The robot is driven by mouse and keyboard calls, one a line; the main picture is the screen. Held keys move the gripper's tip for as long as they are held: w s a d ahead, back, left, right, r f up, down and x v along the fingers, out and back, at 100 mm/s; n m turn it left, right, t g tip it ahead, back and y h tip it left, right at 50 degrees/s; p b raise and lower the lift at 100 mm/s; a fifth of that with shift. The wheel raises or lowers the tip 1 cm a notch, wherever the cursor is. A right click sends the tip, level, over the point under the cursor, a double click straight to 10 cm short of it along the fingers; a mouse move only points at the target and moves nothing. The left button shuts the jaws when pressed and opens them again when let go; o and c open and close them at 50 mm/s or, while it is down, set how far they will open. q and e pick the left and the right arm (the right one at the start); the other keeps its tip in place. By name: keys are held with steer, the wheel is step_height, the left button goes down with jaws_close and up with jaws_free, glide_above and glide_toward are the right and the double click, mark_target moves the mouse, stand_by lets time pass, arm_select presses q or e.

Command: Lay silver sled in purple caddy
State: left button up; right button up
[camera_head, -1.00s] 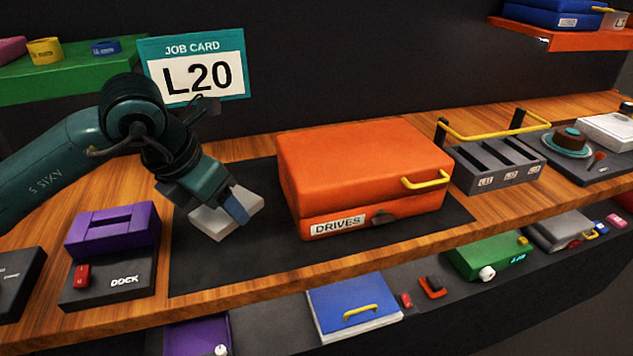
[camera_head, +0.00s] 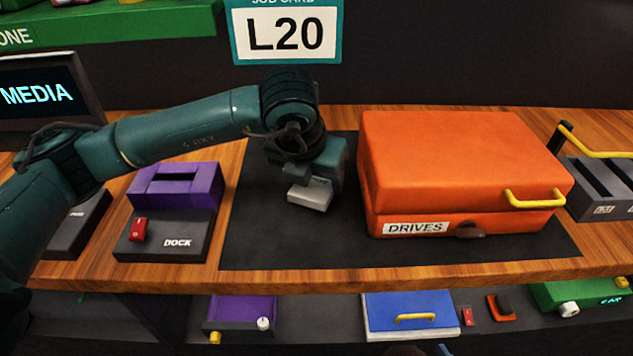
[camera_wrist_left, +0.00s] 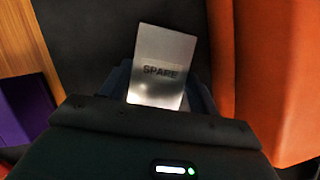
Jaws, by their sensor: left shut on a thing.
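The silver sled (camera_head: 311,194) is a small flat pale-grey block. My left gripper (camera_head: 312,183) is shut on it and holds it over the dark mat, left of the orange case. In the left wrist view the sled (camera_wrist_left: 160,62) sticks out between the fingers, with SPARE on its face. A purple slotted block (camera_head: 172,187) sits on the black DOCK unit, left of the gripper and apart from it. A purple box (camera_head: 240,311) is on the lower shelf. I cannot tell from the pictures which purple thing is the caddy. My right gripper is not in view.
The orange DRIVES case (camera_head: 455,150) is shut, close to the right of my gripper. A grey slotted rack (camera_head: 592,205) with a yellow handle stands beyond it. The dark mat (camera_head: 290,245) is clear in front. A blue case (camera_head: 412,310) lies on the lower shelf.

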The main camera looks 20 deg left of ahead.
arm_select(q)
steer(key=shift+f, duration=1.1)
steer(key=o, duration=1.1)
steer(key=shift+c, duration=0.2)
